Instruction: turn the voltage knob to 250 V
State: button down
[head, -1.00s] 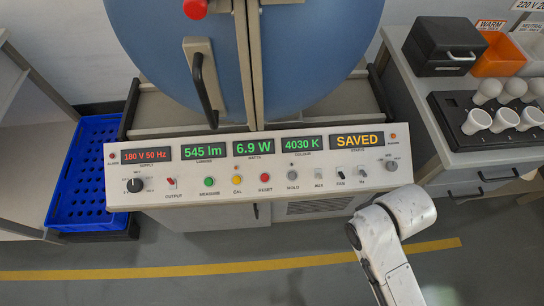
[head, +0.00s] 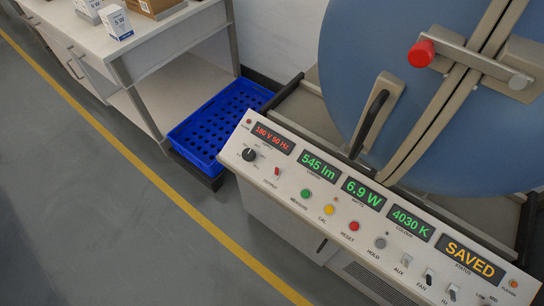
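The voltage knob (head: 249,154) is a round black knob with a light pointer mark, at the left end of the sloped white control panel (head: 329,222). The supply display (head: 273,138) above it reads 180 V 50 Hz in red. The small markings around the knob are too small to read. My gripper is not in view, and nothing covers the knob.
A red output switch (head: 277,171) and green (head: 306,193), yellow (head: 329,209) and red (head: 354,226) buttons sit right of the knob. A blue crate (head: 205,140) lies left of the panel. The floor in front is clear.

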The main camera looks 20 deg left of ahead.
aim_at(248, 154)
jog(key=j+u, duration=0.1)
jog(key=u, duration=1.25)
jog(key=i+j+u, duration=0.1)
jog(key=i, duration=0.2)
jog(key=i+j+u, duration=0.15)
jog(key=i, duration=0.2)
